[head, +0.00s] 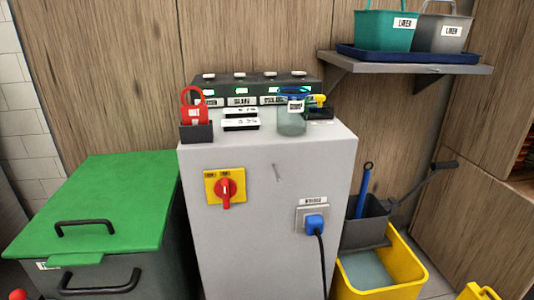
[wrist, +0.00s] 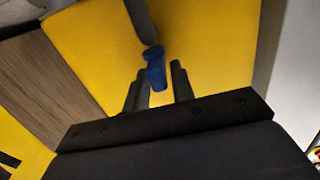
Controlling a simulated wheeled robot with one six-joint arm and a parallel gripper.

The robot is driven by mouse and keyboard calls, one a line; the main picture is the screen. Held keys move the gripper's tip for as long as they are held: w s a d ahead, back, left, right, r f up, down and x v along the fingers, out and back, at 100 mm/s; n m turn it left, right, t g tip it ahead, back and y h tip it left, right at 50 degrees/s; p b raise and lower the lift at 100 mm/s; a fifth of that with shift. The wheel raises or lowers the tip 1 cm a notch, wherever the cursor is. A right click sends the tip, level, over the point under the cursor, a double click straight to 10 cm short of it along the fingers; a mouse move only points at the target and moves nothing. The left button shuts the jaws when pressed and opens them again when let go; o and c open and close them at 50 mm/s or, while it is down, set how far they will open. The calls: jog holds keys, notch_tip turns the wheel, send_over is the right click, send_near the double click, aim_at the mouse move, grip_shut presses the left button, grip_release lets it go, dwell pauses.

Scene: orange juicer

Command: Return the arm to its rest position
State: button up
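My gripper (wrist: 157,72) shows in the wrist view, with its two dark fingers apart and yellow visible between them. A blue piece (wrist: 155,72) on a dark grey bar appears between and beyond the fingertips. Yellow shows on both sides of it, and I cannot tell its distance or whether it touches anything. No part of my arm or gripper shows in the head view.
A grey cabinet (head: 255,240) carries a red switch (head: 227,190) and a blue plug (head: 315,222) with a black cable. A green-lidded bin (head: 100,195) stands left. A yellow bucket (head: 385,292) stands right, below a shelf (head: 400,66) holding two containers.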

jog(key=shift+s, duration=0.1)
jog(key=s+d+p, duration=0.1)
jog(key=s+p, duration=0.2)
jog(key=s, duration=0.8)
jog(key=w+b, duration=0.1)
jog(key=w, duration=0.2)
jog(key=w+b, duration=0.1)
jog(key=w, duration=0.3)
jog(key=w+a+b, duration=0.1)
jog(key=w, duration=0.3)
jog(key=shift+w+a+f, duration=0.1)
jog(key=shift+w, duration=0.1)
jog(key=shift+s+a+m+h, duration=0.1)
jog(key=shift+a+m+h, duration=0.1)
jog(key=shift+m+h, duration=1.2)
jog(key=shift+h, duration=0.7)
